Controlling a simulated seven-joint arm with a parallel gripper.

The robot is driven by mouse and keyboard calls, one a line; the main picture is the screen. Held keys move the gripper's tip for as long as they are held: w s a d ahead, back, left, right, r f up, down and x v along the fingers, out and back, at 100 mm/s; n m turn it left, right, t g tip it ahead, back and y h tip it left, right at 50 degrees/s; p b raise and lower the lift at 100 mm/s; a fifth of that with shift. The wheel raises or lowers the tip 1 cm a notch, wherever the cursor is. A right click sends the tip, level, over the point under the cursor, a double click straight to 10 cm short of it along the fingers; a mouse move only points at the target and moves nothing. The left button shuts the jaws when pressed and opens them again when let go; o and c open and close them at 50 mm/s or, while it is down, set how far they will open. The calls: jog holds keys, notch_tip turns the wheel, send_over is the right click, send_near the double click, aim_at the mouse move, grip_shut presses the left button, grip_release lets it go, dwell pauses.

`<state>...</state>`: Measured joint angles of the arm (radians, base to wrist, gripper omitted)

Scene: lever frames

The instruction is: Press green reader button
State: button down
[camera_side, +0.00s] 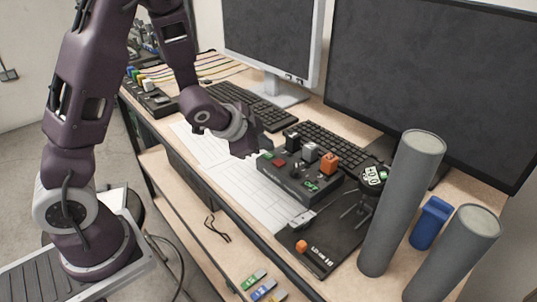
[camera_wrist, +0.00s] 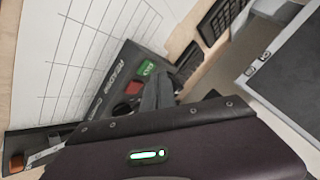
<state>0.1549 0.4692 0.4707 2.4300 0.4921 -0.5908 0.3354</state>
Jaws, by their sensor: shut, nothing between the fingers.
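The green reader button (camera_wrist: 148,68) sits near the end of a dark control box marked "READER" in the wrist view. A red button (camera_wrist: 134,88) is beside it. The box (camera_side: 290,182) lies on the desk in the side view, with the green button (camera_side: 267,154) at its left end, close to my gripper (camera_side: 259,153). My gripper is shut and empty. In the wrist view its fingertips (camera_wrist: 160,80) are just right of the green button. I cannot tell whether they touch it. Part of the box is hidden behind the gripper.
Black, grey and orange levers (camera_side: 329,163) stand up from the box's far side. Keyboards (camera_side: 325,146) and two monitors (camera_side: 420,85) stand behind. Tall grey cylinders (camera_side: 402,200) and a blue bin (camera_side: 430,222) are at right. A gridded paper sheet (camera_side: 225,170) lies flat in front.

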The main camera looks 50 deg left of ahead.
aim_at(266, 156)
jog(key=shift+f, duration=0.25)
jog(key=shift+f, duration=0.35)
dwell(0.5)
jog(key=shift+r, duration=0.8)
jog(key=shift+r, duration=2.5)
